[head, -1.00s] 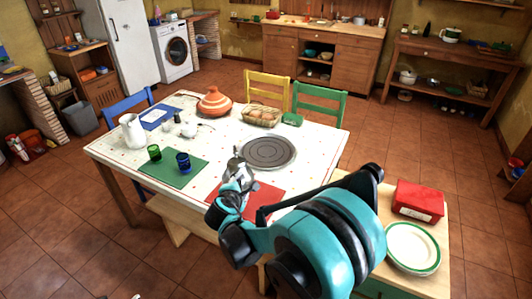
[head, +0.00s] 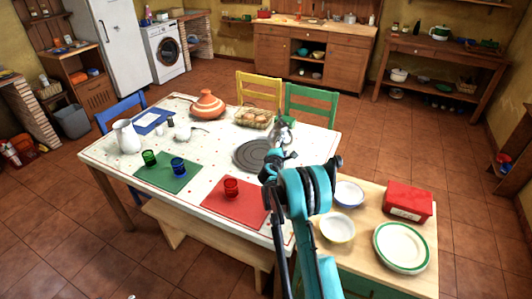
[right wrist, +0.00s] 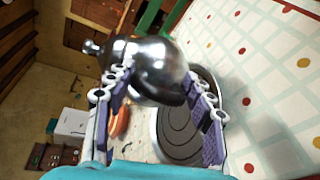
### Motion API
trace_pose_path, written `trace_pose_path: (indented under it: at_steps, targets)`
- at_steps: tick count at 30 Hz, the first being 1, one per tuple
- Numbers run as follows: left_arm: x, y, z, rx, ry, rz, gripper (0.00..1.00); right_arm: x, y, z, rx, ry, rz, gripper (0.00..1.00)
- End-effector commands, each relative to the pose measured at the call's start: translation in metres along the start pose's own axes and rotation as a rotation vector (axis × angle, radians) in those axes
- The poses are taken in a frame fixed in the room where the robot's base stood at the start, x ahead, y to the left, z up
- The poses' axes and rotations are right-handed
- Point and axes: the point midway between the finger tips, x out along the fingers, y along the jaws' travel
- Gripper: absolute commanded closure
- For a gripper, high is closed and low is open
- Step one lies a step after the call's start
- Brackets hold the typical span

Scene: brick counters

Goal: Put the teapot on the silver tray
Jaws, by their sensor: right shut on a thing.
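The shiny silver teapot (right wrist: 148,68) is between the fingers of my right gripper (right wrist: 162,98) in the right wrist view, with its knob end pointing left. In the head view the right gripper (head: 280,138) is above the far right part of the table, and the teapot is small and partly hidden there. The round tray (head: 246,155), dark grey with rings, lies on the table just left of the gripper; the arm hides its right part. The tray (right wrist: 180,138) also shows beyond the fingers in the right wrist view. The teapot appears held above the table, beside the tray's right edge.
A red cup (head: 231,187) stands on the red placemat (head: 238,210). A bread basket (head: 253,118) and an orange tagine (head: 207,104) stand behind the tray. Two bowls (head: 337,228) (head: 348,194), plates (head: 402,248) and a red box (head: 407,201) occupy the side counter.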

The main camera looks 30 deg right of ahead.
Motion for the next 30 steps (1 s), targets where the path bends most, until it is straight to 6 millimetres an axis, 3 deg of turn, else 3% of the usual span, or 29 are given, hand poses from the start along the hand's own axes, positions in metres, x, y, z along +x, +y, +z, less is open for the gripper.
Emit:
trace_pose_path:
  at_steps: [15,24,30]
  targets:
    - [0.025,0.000,0.018,0.000,0.000,0.000,0.60,0.038,-0.022,-0.103,-0.002,0.002,0.004,1.00]
    - [0.030,0.000,0.021,0.000,0.000,0.000,0.60,0.046,-0.026,-0.122,0.000,0.001,0.004,1.00]
    - [0.039,0.000,0.028,0.000,0.000,0.000,0.60,0.051,-0.048,-0.129,-0.001,0.001,0.004,1.00]
